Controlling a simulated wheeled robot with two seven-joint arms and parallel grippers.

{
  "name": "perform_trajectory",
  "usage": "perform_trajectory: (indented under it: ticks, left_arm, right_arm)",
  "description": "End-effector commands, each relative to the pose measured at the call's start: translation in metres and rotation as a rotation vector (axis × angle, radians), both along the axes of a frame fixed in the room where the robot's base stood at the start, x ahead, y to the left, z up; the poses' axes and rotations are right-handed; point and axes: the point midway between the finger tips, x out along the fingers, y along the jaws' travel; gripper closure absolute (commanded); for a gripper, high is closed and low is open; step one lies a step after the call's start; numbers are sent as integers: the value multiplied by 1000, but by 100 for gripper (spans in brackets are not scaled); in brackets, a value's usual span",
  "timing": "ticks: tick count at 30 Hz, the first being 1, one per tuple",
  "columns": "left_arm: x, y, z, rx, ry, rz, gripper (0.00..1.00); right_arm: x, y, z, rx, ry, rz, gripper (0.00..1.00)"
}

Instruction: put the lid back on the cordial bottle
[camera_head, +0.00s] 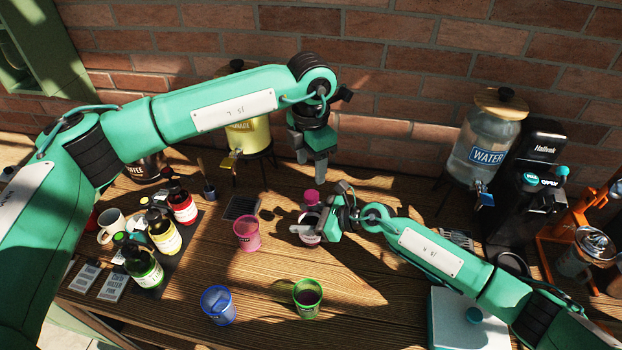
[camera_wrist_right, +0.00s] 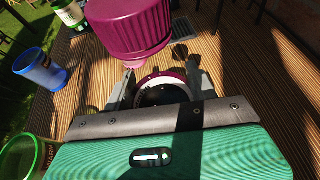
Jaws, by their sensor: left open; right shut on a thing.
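A magenta cordial bottle (camera_head: 309,240) stands at the middle of the table, partly hidden by my right gripper (camera_head: 306,230). My right gripper comes from the right and is shut on it; its fingers (camera_wrist_right: 155,88) show at both sides in the wrist view. A ribbed magenta lid (camera_head: 311,198) shows directly above the bottle body; in the wrist view the lid (camera_wrist_right: 132,25) is large and near. I cannot tell how firmly it is seated. My left gripper (camera_head: 319,173) is open and empty, pointing down just above and behind the lid.
A pink cup (camera_head: 246,234) stands left of the bottle; blue (camera_head: 218,305) and green (camera_head: 307,297) cups stand nearer the front. Red (camera_head: 182,205), yellow (camera_head: 163,234) and green (camera_head: 144,266) bottles stand at left. A water dispenser (camera_head: 484,140) and coffee machine (camera_head: 532,180) stand at back right.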

Motion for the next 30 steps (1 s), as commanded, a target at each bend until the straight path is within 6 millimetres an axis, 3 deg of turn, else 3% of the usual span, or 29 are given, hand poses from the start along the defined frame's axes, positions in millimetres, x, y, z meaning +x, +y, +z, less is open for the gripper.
perform_trajectory:
  ticks: [6, 17, 18, 21, 30]
  left_arm:
    - [0, 0, 29, 1, -1, -1, 44]
    - [0, 0, 34, 0, 1, -1, 44]
    - [0, 0, 34, 0, 1, -1, 44]
    - [0, 0, 34, -1, 1, -1, 44]
    - [0, 0, 33, -1, 1, -1, 44]
  right_arm:
    - [0, 0, 1, 2, -1, 0, 100]
    - [0, 0, 1, 2, -1, 0, 100]
    - [0, 0, 1, 2, -1, 0, 36]
    - [0, 0, 1, 1, 0, 0, 17]
    - [0, -1, 0, 0, 0, 0, 17]
